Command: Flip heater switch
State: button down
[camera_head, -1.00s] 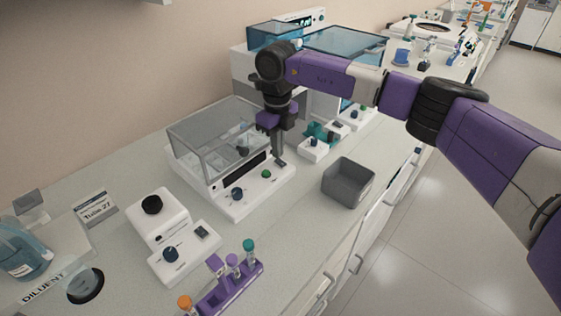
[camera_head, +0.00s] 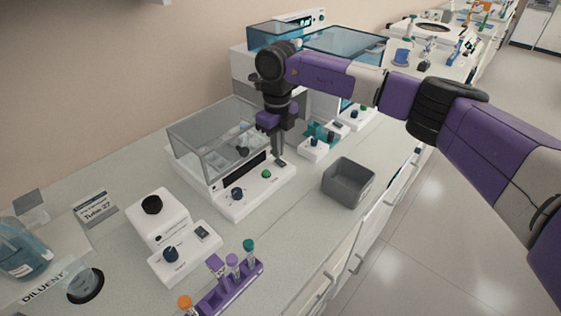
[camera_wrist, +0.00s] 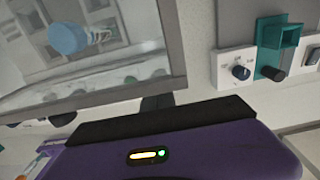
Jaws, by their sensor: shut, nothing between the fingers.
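A white bench device with a clear grey box on top (camera_head: 218,140) stands mid-bench. I take it for the heater, but no label on it is readable. Its front panel has a dark blue knob (camera_head: 237,194), a green button (camera_head: 267,174) and a small dark switch-like part (camera_head: 281,163) at the right end. My gripper (camera_head: 278,156) points down, shut and empty, with its tips at or just above that part. I cannot tell whether they touch. In the wrist view the clear box (camera_wrist: 90,45) fills the left, and the switch itself is not clear.
A grey open bin (camera_head: 348,184) stands right of the device. Small white and teal units (camera_head: 318,135) stand behind my gripper. Bare bench lies between device and bin.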

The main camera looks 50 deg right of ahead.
jog(key=shift+f+b, duration=0.55)
jog(key=shift+f, duration=0.45)
dwell(0.7)
jog(key=shift+r, duration=0.15)
jog(key=shift+r+p, duration=2.3)
jog(key=shift+r, duration=1.15)
